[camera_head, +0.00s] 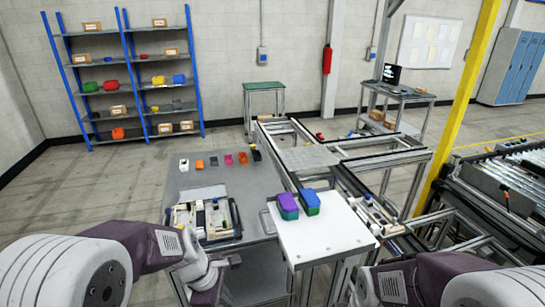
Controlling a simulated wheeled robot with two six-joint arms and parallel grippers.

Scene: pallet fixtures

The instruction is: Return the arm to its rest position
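My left arm (135,243) reaches in from the lower left. Its gripper (232,261) hangs at the near edge of the grey table, and I cannot make out its finger gap. My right arm (420,280) lies along the bottom right edge, and its gripper is out of frame. No object shows held by the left gripper.
A grey table (222,175) bears a fixture tray (238,233) and several small coloured parts. To its right, a white-topped stand (325,243) carries purple-teal (287,206) and blue-green (310,202) blocks. A conveyor frame (385,160) and yellow post (455,115) stand farther right.

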